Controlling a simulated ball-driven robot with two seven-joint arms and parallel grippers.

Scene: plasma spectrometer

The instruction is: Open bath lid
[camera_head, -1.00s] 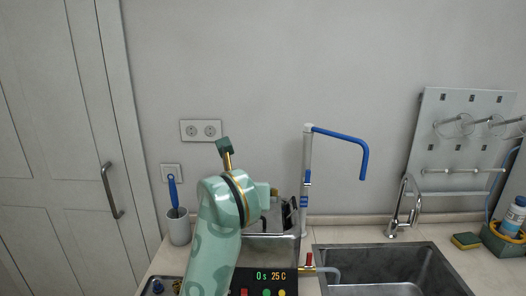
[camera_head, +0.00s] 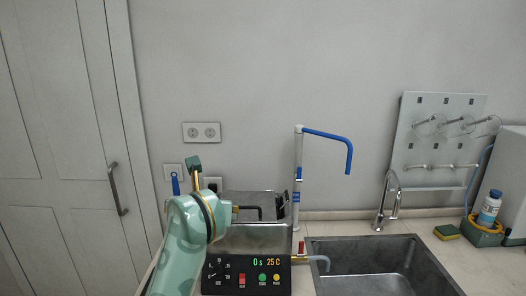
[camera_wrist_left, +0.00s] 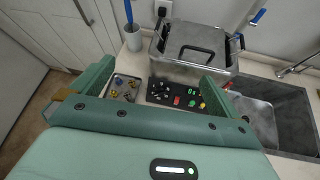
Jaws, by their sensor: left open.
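The bath is a metal box; its front wall (camera_head: 262,240) shows in the head view, above a black control panel (camera_head: 262,279) with a lit display and coloured buttons. The grey lid (camera_head: 265,198) lies shut on top, with a dark bar handle (camera_head: 248,209), partly hidden by my left arm in the head view. In the left wrist view the lid (camera_wrist_left: 215,35) and its whole handle (camera_wrist_left: 195,49) show beyond the fingertips. My left gripper (camera_wrist_left: 157,70) is open and empty, its fingers wide apart, short of the lid and not touching the handle. My right gripper is not seen.
A white stand with a blue arm (camera_head: 298,185) rises just right of the bath. A sink (camera_head: 370,270) with a faucet (camera_head: 388,200) is further right. A tray of small parts (camera_wrist_left: 124,88) and a cup with a blue brush (camera_wrist_left: 133,38) stand left of the bath.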

